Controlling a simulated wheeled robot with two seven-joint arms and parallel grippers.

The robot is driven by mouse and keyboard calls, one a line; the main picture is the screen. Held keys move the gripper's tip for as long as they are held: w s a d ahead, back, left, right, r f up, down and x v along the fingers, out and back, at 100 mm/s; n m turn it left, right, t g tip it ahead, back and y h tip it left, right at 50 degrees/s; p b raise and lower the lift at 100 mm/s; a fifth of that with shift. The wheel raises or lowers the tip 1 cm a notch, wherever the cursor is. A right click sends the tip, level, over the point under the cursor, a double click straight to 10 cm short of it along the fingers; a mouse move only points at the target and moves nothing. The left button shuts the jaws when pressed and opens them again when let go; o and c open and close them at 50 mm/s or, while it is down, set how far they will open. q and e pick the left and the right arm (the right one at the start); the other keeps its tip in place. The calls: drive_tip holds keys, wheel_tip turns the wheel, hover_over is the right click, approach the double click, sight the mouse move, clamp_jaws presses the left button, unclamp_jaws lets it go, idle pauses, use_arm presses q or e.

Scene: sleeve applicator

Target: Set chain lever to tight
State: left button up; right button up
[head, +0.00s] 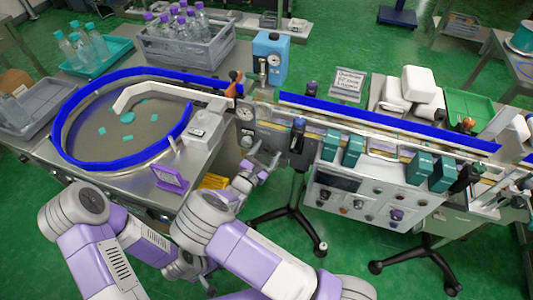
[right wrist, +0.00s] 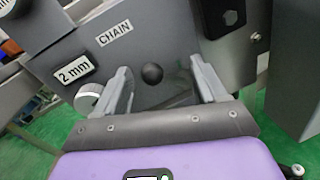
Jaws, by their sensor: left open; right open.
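The chain lever shows a round black ball knob (right wrist: 153,74) in the right wrist view, on a grey panel below a white CHAIN label (right wrist: 114,33). My right gripper (right wrist: 163,88) is open, with one finger on each side of the ball knob and a visible gap to both. The lever's shaft is hidden behind the ball. In the head view my right gripper (head: 264,166) is at the front of the machine below the conveyor, where the knob is too small to make out. My left gripper (head: 188,267) is low at the front, partly hidden by my right arm, and holds nothing visible.
A 2 mm tag (right wrist: 75,70) and a pale round knob (right wrist: 88,98) are left of my right gripper. A dark block (right wrist: 222,15) juts out above right. The round table with blue rim (head: 62,150) stands left; a control box (head: 365,190) stands right.

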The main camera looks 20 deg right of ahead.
drive_tip(key=shift+c, duration=0.3)
drive_tip(key=c, duration=1)
drive_tip(key=shift+c, duration=0.2)
drive_tip(key=shift+s+m, duration=0.15)
drive_tip(key=shift+m, duration=0.15)
drive_tip(key=shift+s+d+r+m+p, duration=0.1)
drive_tip(key=shift+d+r+m+p, duration=0.05)
drive_tip(key=shift+m+p, duration=0.35)
drive_tip(key=shift+s+d+r+m+g+y+p, duration=0.1)
drive_tip(key=shift+s+d+m+g+y+p, duration=0.1)
drive_tip(key=shift+m, duration=0.35)
drive_tip(key=shift+s+d+r+m+g+y+p, duration=0.1)
drive_tip(key=shift+d+m+g+y, duration=0.1)
drive_tip(key=shift+m, duration=0.35)
drive_tip(key=shift+s+d+m, duration=0.1)
drive_tip(key=shift+d+m, duration=0.1)
drive_tip(key=shift+m, duration=0.5)
drive_tip(key=shift+s+d+m+y+b, duration=0.15)
drive_tip(key=shift+m+y+b, duration=0.1)
drive_tip(key=shift+m, duration=0.35)
drive_tip(key=shift+s+d+m+y+b, duration=0.15)
drive_tip(key=shift+m+y, duration=0.1)
drive_tip(key=shift+m, duration=0.35)
